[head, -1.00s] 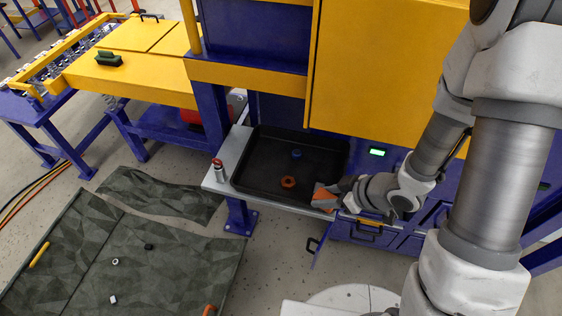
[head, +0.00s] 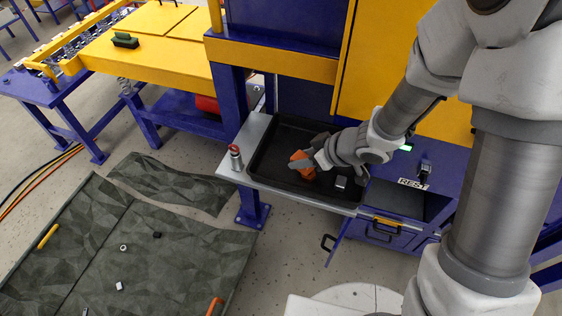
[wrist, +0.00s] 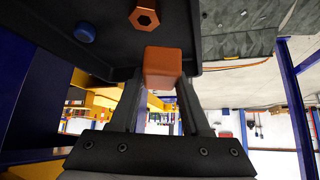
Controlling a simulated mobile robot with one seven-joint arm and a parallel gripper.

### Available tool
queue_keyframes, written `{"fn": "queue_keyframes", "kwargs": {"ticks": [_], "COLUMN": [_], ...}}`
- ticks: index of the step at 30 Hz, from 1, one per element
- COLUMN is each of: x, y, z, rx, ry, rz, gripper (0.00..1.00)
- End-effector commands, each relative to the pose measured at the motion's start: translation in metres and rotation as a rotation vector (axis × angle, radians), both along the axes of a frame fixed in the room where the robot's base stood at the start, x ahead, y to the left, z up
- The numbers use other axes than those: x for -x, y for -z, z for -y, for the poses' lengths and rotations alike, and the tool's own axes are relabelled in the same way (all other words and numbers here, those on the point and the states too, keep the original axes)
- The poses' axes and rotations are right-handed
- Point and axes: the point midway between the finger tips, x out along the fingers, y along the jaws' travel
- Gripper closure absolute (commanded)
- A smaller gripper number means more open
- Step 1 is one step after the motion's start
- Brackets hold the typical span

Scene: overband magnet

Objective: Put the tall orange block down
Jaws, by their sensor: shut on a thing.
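My gripper (head: 305,163) is over the dark tray (head: 262,165) in the head view, its jaws shut on the tall orange block. In the wrist view the orange block (wrist: 163,65) sits between the two fingertips, one end facing the camera. An orange hex nut (wrist: 145,15) and a blue round piece (wrist: 85,32) lie on the tray floor beyond it. In the head view the gripper partly covers the orange pieces, and the blue piece is hidden. I cannot tell whether the block touches the tray floor.
A small grey metallic piece (head: 341,182) lies in the right part of the tray. A red-topped silver cylinder (head: 235,157) stands on the grey ledge left of the tray. A cabinet with an open door or drawer (head: 340,235) is below right. Green mats (head: 170,260) with small parts lie on the floor.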

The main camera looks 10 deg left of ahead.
Motion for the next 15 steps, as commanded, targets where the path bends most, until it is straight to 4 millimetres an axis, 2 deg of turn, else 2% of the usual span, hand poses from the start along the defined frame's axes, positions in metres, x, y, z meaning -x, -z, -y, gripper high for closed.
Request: {"fn": "queue_keyframes", "kwargs": {"ticks": [1, 3, 9, 12, 15], "x": [-0.006, -0.014, -0.033, -0.033, -0.033], "y": [0.001, 0.001, 0.001, 0.019, 0.024], "z": [-0.014, -0.03, -0.068, -0.066, -0.066], "rx": [0.001, 0.0, 0.0, 0.002, 0.001], "ry": [-0.007, -0.007, -0.004, -0.001, 0.0], "rz": [0.001, 0.002, 0.0, -0.003, -0.002], "gripper": [1.0, 1.0, 1.0, 1.0, 1.0]}}
